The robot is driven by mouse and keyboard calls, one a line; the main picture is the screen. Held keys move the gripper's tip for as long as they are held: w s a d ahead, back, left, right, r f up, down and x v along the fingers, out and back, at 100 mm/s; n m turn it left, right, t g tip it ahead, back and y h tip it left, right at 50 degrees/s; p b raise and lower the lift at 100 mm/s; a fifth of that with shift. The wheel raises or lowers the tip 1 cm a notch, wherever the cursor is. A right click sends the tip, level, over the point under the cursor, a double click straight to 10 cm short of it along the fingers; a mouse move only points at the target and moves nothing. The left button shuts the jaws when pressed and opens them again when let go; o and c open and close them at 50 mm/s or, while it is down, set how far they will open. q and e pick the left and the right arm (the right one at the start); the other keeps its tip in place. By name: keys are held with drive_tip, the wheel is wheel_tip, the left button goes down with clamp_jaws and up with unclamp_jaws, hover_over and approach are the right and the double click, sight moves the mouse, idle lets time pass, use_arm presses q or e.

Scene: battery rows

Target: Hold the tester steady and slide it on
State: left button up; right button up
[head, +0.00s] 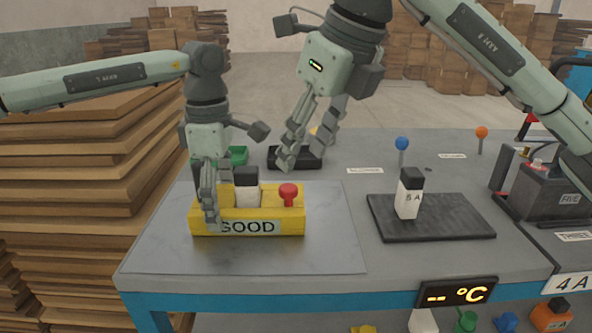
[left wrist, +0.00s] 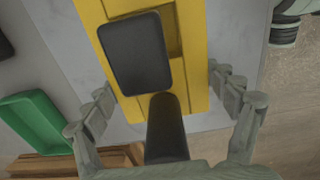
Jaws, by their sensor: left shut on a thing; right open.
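The tester is a yellow box (head: 291,222) with a GOOD label on its front and a red knob (head: 289,190) on top. A white battery with a black cap (head: 246,189) stands upright in its slot; the black cap (left wrist: 135,55) fills much of the left wrist view. My left gripper (head: 211,205) is shut on the tester's left end, with fingers on both sides of the yellow body (left wrist: 192,70). My right gripper (head: 300,156) is open and empty, above and behind the tester's right half.
A dark tray (head: 450,222) to the right holds a white, black-capped battery (head: 408,195) marked 5A. A green bin (head: 238,155) and a black tray (head: 285,160) lie behind the tester. The grey mat (head: 300,255) is clear in front. Stacked boards (head: 95,160) stand left of the table.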

drive_tip(key=shift+v, duration=2.15)
use_arm(q)
drive_tip(key=o, duration=1.4)
wheel_tip(320, 180, up, 12)
drive_tip(key=shift+s+f, duration=0.1)
use_arm(e)
drive_tip(key=shift+s, duration=0.1)
